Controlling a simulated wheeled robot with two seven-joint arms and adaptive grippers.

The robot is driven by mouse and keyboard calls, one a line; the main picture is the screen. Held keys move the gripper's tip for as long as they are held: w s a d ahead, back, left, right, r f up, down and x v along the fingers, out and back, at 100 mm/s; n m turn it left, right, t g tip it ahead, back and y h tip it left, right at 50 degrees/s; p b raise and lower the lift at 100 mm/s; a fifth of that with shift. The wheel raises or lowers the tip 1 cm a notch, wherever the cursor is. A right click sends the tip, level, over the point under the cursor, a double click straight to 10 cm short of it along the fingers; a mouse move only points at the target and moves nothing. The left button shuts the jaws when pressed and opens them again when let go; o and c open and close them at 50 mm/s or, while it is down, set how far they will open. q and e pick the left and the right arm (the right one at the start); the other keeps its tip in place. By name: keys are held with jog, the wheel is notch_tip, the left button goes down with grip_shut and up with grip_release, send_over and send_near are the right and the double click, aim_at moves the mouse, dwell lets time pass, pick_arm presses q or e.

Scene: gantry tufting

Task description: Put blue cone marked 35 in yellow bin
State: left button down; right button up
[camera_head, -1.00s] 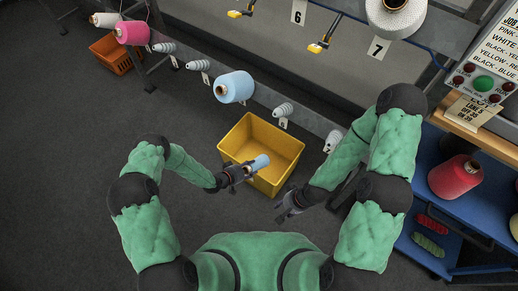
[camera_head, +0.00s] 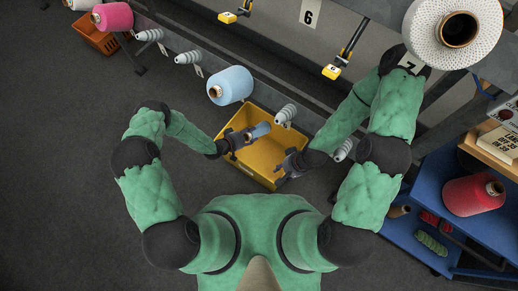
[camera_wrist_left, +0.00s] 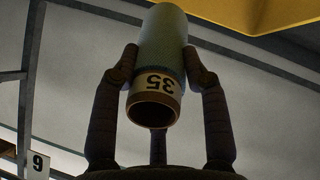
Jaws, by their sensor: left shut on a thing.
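My left gripper (camera_head: 246,137) is shut on the light blue cone (camera_head: 261,130) and holds it over the left part of the yellow bin (camera_head: 248,173). A yellow surface, likely the bin (camera_wrist_left: 265,12), shows at the top right there. My right gripper (camera_head: 288,164) is at the bin's right side, over or beside its rim; its finger opening is unclear.
A larger light blue cone (camera_head: 231,85) sits on the rail behind the bin, with grey ribbed holders (camera_head: 285,114) along it. A blue cart (camera_head: 405,238) with a red cone (camera_head: 473,194) stands at right. Dark floor (camera_head: 70,190) is clear at left.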

pick_arm(q)
notch_tip(320, 180, down, 5)
jog(key=b, duration=0.2)
jog(key=shift+r+b, duration=0.2)
jog(key=shift+b, duration=0.1)
jog(key=c, duration=0.6)
grip_release()
jog(key=shift+o, duration=0.2)
jog(key=v, duration=1.2)
jog(key=shift+s, duration=0.1)
